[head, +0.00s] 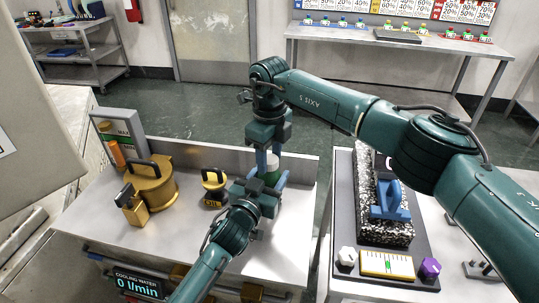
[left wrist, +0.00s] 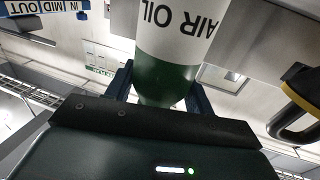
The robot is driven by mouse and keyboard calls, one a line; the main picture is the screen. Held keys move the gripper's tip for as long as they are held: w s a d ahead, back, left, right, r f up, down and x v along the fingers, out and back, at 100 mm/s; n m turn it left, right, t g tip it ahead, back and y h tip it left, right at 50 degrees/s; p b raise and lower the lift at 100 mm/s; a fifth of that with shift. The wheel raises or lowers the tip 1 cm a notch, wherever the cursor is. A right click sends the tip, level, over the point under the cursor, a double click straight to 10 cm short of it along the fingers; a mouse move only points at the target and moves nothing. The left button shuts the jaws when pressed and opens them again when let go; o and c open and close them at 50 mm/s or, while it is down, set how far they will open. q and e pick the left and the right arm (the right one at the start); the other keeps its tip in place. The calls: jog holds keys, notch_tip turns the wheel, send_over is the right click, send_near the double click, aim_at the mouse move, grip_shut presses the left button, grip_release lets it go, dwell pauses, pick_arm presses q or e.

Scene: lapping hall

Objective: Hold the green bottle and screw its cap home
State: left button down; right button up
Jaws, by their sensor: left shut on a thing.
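The green bottle (head: 272,172) stands upright near the right end of the left bench. My left gripper (head: 266,181) is shut on it from the near side. In the left wrist view the bottle (left wrist: 165,80) shows a white label reading AIR OIL above its green lower body, between two blue fingers. My right gripper (head: 268,157) points straight down over the bottle's top, its blue fingers at the height of the neck. The cap is hidden behind these fingers, so I cannot tell whether they grip it or how it sits.
On the left bench (head: 90,222) stand a gold pot (head: 152,192) with a black handle, a gold block (head: 133,211) and a gold weight (head: 212,188). The right bench holds a dark tray (head: 345,215) with a speckled slab (head: 368,165) and blue handle (head: 390,205).

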jog(key=o, duration=0.3)
jog(key=shift+o, duration=0.2)
notch_tip(320, 180, up, 12)
dwell(0.4)
pick_arm(q)
jog(key=shift+c, duration=2.3)
grip_release()
jog(key=v, duration=1.3)
jog(key=shift+s, duration=0.2)
pick_arm(e)
jog(key=shift+s+f, duration=0.1)
